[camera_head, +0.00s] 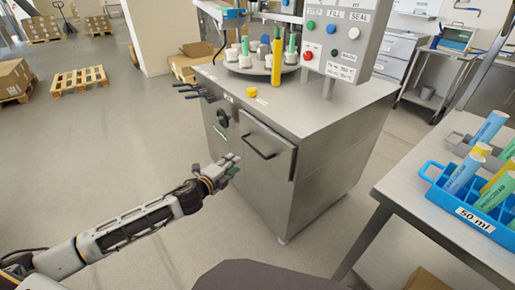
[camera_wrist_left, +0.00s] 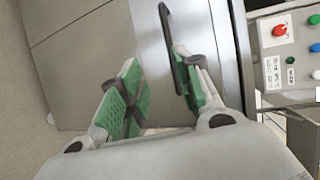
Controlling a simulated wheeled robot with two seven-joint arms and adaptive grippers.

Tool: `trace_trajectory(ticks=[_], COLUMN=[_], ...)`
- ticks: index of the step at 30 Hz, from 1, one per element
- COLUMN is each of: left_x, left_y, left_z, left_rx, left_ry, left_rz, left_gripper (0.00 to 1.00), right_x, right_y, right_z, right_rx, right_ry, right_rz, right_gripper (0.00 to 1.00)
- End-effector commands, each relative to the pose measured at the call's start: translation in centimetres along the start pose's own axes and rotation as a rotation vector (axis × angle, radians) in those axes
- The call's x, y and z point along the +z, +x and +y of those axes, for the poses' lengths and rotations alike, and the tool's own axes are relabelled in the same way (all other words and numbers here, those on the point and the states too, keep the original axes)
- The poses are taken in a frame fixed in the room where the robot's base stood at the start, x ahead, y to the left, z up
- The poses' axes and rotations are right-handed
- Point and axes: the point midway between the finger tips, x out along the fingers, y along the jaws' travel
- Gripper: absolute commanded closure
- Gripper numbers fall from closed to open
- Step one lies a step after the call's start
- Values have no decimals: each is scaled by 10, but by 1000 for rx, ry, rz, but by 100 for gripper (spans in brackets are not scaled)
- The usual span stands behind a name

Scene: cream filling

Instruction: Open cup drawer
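The steel filling machine has a front drawer panel (camera_head: 277,163) with a black bar handle (camera_head: 258,147). The panel's right edge shows beside the cabinet body; I cannot tell whether it stands slightly out. My left gripper (camera_head: 232,163) is in front of the machine, left of and below the handle in the head view. In the left wrist view the gripper (camera_wrist_left: 157,85) is open, with green-padded fingers apart. The handle (camera_wrist_left: 168,35) shows there ahead of the fingers, close to the right finger; contact cannot be told. My right gripper is out of view.
A control panel with buttons (camera_head: 338,45) and a turntable with cups and tubes (camera_head: 262,68) are on top of the machine. A dark knob (camera_head: 223,118) is left of the handle. A blue tube rack (camera_head: 450,200) stands on the right table.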

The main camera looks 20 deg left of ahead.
Motion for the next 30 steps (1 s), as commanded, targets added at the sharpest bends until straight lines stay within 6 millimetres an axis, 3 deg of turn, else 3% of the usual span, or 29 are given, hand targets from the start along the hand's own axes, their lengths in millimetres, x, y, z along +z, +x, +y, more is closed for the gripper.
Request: trace_trajectory(ticks=[5, 18, 30], left_x=[-11, -11, -11], left_y=[-5, -4, 10], left_z=[-9, -11, -12], left_rx=[-21, -23, -25], left_ry=[35, 37, 36], left_rz=[20, 21, 20], left_gripper=[66, 66, 66], right_x=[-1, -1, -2], right_y=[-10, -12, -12], right_z=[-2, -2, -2], right_rx=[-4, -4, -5], right_ry=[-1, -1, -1], right_rz=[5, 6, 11], right_gripper=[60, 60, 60])
